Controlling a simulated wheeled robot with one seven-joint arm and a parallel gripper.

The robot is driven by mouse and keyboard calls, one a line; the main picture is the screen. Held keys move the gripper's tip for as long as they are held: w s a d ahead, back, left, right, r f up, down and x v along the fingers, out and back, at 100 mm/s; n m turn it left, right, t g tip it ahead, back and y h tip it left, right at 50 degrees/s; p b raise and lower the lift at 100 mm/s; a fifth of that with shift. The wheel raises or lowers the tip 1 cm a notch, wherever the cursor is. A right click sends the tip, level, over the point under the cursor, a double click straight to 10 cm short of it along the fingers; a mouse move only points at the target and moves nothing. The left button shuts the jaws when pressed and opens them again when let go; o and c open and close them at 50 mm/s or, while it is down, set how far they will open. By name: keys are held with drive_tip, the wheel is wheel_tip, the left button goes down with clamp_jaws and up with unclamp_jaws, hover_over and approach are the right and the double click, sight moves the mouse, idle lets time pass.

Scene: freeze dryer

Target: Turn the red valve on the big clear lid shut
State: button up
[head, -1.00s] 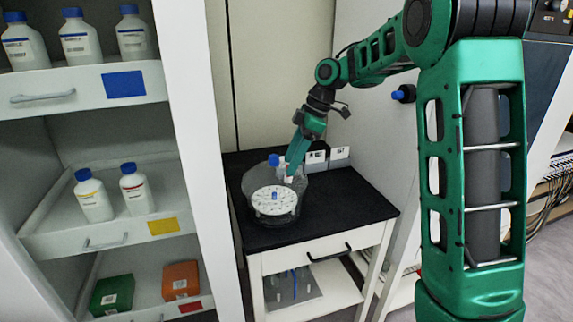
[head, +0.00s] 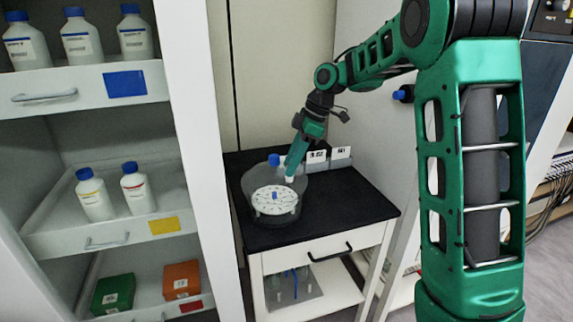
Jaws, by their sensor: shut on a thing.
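The big clear lid (head: 249,186) is a transparent dome on the black-topped cabinet. It stands over a round white plate (head: 268,197) with several dark spots and a small blue piece at its middle. A blue knob (head: 273,159) shows near the top of the lid. My gripper (head: 290,177) reaches down from the upper right to the lid's upper right side, with its pale fingertips against it. It is shut at the place of the red valve. The valve itself is hidden by the fingers, so I cannot see how far it is turned.
Small labelled grey boxes (head: 341,162) stand behind the lid, close to my wrist. The right part of the black top (head: 350,205) is clear. A white shelf (head: 90,90) with bottles and boxes is at the left. A blue-capped fitting (head: 403,93) sticks out at the right.

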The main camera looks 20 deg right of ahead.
drive_tip(key=shift+m, duration=0.3)
drive_tip(key=m, duration=0.1)
drive_tip(key=m+t, duration=0.1)
drive_tip(key=m, duration=0.2)
drive_tip(key=shift+s+m+t+h, duration=0.25)
drive_tip(key=shift+m+t+h, duration=0.05)
drive_tip(key=shift+t+h, duration=0.1)
drive_tip(key=m, duration=0.2)
drive_tip(key=m+t+h, duration=0.1)
drive_tip(key=m, duration=0.1)
drive_tip(key=shift+s+a+m+h, duration=0.1)
drive_tip(key=shift+a+m+h, duration=0.1)
drive_tip(key=shift+m+h, duration=0.15)
drive_tip(key=shift+d+m, duration=0.1)
drive_tip(key=shift+m, duration=0.25)
drive_tip(key=o, duration=1.1)
